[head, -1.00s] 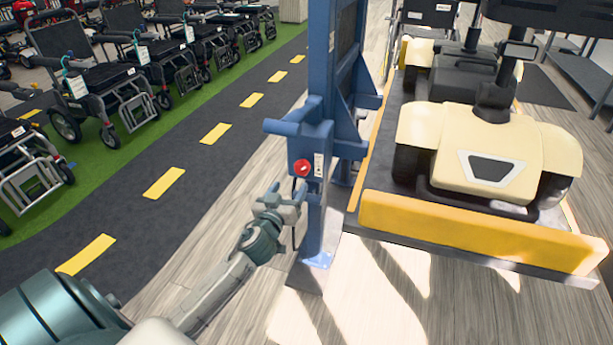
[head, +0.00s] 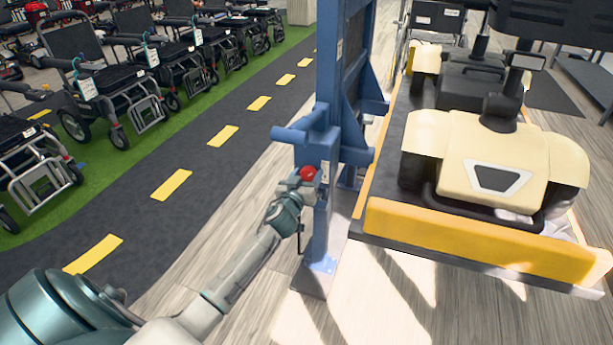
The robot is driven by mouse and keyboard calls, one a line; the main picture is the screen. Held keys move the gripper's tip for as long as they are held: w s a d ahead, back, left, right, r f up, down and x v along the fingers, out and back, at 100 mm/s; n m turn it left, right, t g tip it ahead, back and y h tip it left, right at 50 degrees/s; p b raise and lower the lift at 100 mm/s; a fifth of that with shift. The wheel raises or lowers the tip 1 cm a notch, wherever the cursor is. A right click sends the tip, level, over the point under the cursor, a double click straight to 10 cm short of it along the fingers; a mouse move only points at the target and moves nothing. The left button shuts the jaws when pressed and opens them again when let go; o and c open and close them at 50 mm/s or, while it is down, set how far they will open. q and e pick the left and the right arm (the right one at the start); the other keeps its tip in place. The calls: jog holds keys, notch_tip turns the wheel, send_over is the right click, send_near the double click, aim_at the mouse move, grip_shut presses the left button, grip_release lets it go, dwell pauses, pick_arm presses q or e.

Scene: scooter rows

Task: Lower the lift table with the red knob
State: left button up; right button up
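The red knob (head: 308,173) sits on the front of the blue lift post (head: 330,225). My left gripper (head: 299,184) is right at the knob, just below and left of it. Its fingers are small and partly merge with the post and knob, so I cannot tell whether they are open or shut, or touching the knob. The lift table (head: 378,185) is a dark platform right of the post, with a yellow front edge (head: 480,240). A cream scooter (head: 510,165) stands on it. My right gripper is not in view.
Several folding wheelchairs (head: 130,90) stand on green carpet at the left. A dark lane with yellow dashes (head: 171,185) runs between them and the post. Wooden floor (head: 400,290) in front of the post and table is clear.

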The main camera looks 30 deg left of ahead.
pick_arm(q)
jog(key=c, duration=0.7)
